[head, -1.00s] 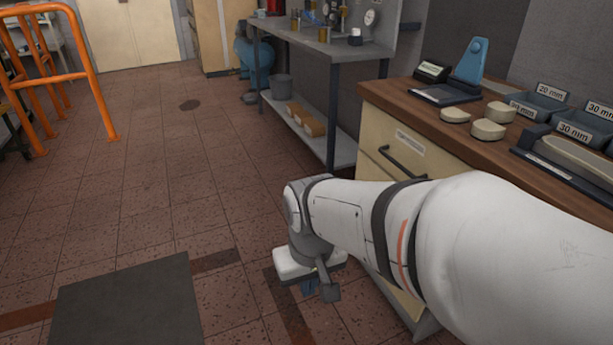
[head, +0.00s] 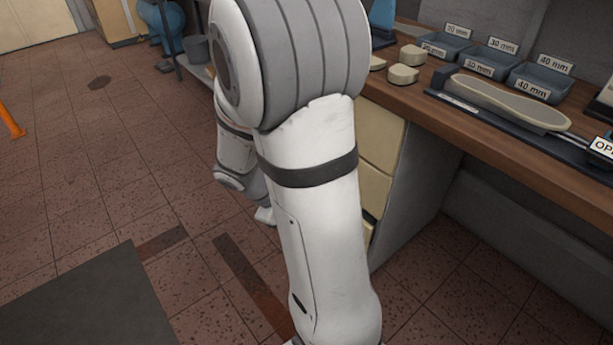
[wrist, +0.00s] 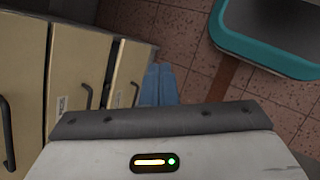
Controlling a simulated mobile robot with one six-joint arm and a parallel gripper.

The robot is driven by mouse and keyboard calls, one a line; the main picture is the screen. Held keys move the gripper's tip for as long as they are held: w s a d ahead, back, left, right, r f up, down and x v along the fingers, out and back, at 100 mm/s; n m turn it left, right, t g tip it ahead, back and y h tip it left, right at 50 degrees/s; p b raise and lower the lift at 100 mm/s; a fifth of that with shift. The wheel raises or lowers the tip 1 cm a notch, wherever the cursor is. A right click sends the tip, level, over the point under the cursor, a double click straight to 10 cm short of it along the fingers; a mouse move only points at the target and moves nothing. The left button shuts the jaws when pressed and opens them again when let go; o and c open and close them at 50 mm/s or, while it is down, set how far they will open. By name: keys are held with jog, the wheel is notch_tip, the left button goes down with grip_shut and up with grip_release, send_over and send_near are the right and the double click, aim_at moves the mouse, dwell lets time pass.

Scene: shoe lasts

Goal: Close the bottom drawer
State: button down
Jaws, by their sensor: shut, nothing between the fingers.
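The bottom drawer (wrist: 130,72) is in the wrist view, the rightmost of the cream drawer fronts. It stands out from the cabinet, with a dark gap behind its front, so it is partly open. Its dark handle (wrist: 135,94) faces my gripper. My gripper (wrist: 158,78) is shut and empty; its blue fingers are close beside the drawer's front near the handle. I cannot tell whether they touch. In the head view my arm hides most of the drawers; a sliver of the bottom drawer (head: 369,229) shows beside the arm.
The middle drawer (wrist: 80,72) looks shut. A teal-rimmed grey thing (wrist: 270,55) lies at the wrist view's upper right. The wooden worktop (head: 470,130) above carries lasts, labelled blue bins (head: 487,65) and a measuring device. Tiled floor (head: 100,190) is open at the left.

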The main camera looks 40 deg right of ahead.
jog(key=w+d+f+n+h+p, duration=0.3)
jog(key=w+d+f+n+h, duration=0.2)
jog(key=d+f+n, duration=0.35)
notch_tip(320, 180, down, 13)
jog(key=w+d+n+t+p, duration=0.2)
jog(key=d+n+t, duration=0.15)
jog(key=n, duration=0.25)
jog(key=d+r+b+x, duration=0.1)
jog(key=r+b+x, duration=0.1)
jog(key=x, duration=1)
jog(key=shift+w+d+h+b, duration=0.3)
jog(key=shift+w+b, duration=0.05)
jog(key=shift+f+t, duration=0.15)
jog(key=shift+t, duration=0.1)
